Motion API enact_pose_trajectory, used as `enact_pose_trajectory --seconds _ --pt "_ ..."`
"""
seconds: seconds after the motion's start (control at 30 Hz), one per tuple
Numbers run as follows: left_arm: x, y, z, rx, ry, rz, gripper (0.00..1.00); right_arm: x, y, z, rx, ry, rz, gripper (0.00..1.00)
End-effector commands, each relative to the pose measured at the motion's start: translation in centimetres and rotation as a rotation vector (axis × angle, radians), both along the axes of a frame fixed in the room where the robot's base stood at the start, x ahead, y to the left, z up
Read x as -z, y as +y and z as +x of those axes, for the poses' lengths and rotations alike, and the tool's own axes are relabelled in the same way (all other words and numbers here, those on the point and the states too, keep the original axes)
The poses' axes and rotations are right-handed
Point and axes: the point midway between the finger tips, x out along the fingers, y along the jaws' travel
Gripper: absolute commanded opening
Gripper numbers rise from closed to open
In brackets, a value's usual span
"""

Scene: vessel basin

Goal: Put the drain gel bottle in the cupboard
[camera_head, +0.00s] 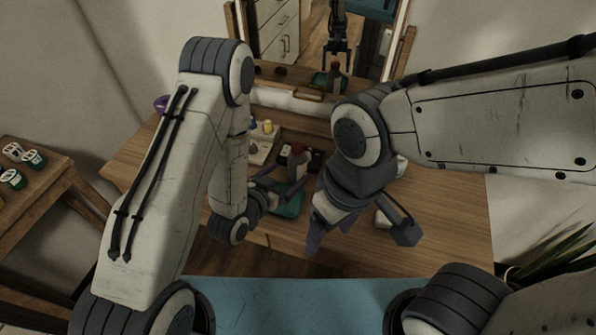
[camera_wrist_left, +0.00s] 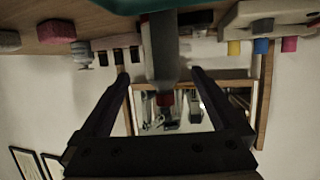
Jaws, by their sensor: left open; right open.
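A grey bottle (camera_head: 297,167) with a red cap, which I take to be the drain gel bottle, stands on a teal tray (camera_head: 288,209) on the wooden table. My left gripper (camera_head: 282,181) is open at the bottle. In the left wrist view the bottle (camera_wrist_left: 163,50) shows between the two spread fingers (camera_wrist_left: 160,77), with a gap on each side. My right gripper (camera_head: 329,236) points down over the front of the table, open and apart from the bottle. I cannot make out a cupboard for certain.
A framed mirror (camera_head: 397,45) stands at the back of the table (camera_head: 448,215) and reflects drawers and the bottle. A pale holder with coloured items (camera_head: 262,146) is behind the left gripper. A side table (camera_head: 35,205) with jars is at left. The table's right part is largely clear.

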Motion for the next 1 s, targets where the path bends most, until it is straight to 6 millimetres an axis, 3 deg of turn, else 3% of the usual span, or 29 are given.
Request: enact_pose_trajectory --seconds 0.17,0.53,0.87,1.0 --pt "0.5 -0.7 1.5 -0.003 -0.002 -0.001 1.0 0.9 0.0 0.0 0.0 0.0 0.0 0.74" --pt "1.1 -2.7 5.5 -0.001 -0.002 -0.001 1.0 -1.0 0.0 0.0 0.0 -0.001 0.001 0.74" --pt "1.5 -3.2 6.1 0.001 0.001 -0.001 1.0 -1.0 0.0 0.0 0.0 0.0 0.0 0.74" --pt "1.5 -3.2 6.1 0.001 -0.001 -0.001 0.5 -1.0 0.0 0.0 0.0 0.0 0.0 0.74"
